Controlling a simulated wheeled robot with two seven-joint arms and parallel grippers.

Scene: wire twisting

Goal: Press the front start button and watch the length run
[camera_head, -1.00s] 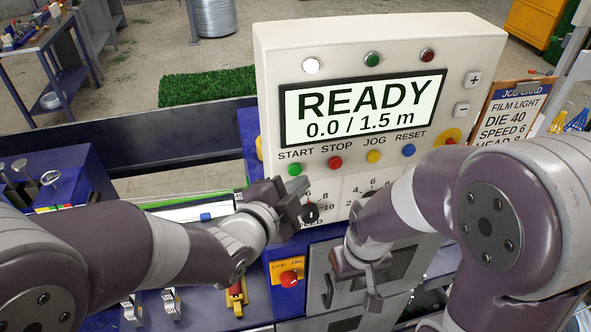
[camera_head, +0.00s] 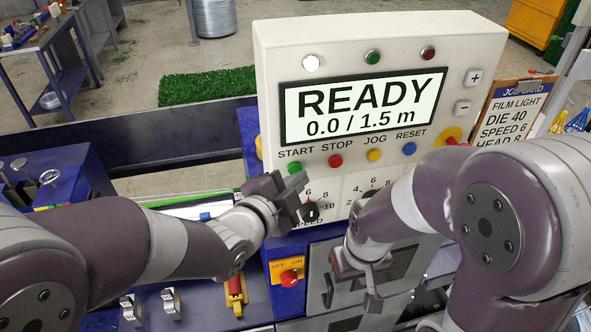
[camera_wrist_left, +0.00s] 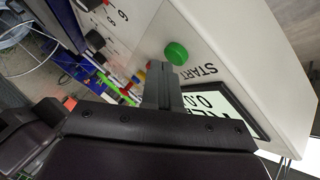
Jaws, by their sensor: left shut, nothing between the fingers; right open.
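The cream control panel (camera_head: 385,35) carries a display (camera_head: 362,105) reading "READY 0.0 / 1.5 m". The green start button (camera_head: 294,168) sits under the label START and also shows in the left wrist view (camera_wrist_left: 176,53). My left gripper (camera_head: 298,184) is shut and empty, with its tips just below the green button in the head view. In the left wrist view the shut fingertips (camera_wrist_left: 160,72) are close beside the button; I cannot tell whether they touch it. My right gripper (camera_head: 371,285) is open and empty below the panel, pointing down.
Red stop (camera_head: 335,161), yellow jog (camera_head: 374,155) and blue reset (camera_head: 409,149) buttons stand to the right of start. A speed knob (camera_head: 311,211) is just below my left gripper. A red knob (camera_head: 289,278) is lower, and a job card (camera_head: 511,110) hangs at right.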

